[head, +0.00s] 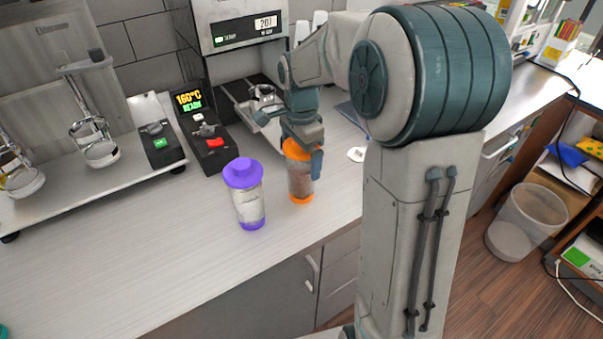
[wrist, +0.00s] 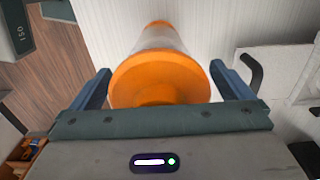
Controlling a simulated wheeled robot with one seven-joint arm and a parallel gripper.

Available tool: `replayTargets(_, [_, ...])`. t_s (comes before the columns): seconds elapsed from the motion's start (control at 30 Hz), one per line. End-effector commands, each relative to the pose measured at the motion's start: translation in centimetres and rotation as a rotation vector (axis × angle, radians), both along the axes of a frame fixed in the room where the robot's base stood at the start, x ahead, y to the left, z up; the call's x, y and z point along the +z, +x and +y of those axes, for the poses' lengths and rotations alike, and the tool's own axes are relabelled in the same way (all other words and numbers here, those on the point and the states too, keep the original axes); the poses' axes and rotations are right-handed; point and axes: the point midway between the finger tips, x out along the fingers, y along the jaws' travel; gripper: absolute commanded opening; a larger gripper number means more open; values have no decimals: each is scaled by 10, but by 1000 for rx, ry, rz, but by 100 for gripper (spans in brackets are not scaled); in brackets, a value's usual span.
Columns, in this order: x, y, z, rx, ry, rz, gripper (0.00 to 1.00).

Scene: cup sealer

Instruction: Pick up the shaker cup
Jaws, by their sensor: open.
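An orange-capped shaker cup (head: 301,178) stands upright on the counter, with a clear body, brownish contents and an orange base. A second shaker cup (head: 246,195), with a purple cap and purple base, stands to its left. My gripper (head: 305,158) is at the orange cup's top. In the wrist view the orange cup (wrist: 160,78) lies between the two fingers of my open gripper (wrist: 160,80), with a gap visible near each finger. The fingers partly hide the orange cap in the head view.
A cup sealer (head: 207,130) with a lit 160°C display stands behind the cups. A tray with clear cups (head: 102,152) is at the left.

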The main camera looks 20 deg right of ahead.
Motion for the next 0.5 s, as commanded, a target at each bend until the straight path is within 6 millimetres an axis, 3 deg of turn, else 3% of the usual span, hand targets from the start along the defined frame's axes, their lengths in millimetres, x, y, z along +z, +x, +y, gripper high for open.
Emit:
replayTargets(0.13, [0,0,0,0,0,0,100])
replayTargets(0.17, [0,0,0,0,0,0,94])
replayTargets(0.43, [0,0,0,0,0,0,19])
replayTargets(0.5, [1,0,0,0,0,-2,17])
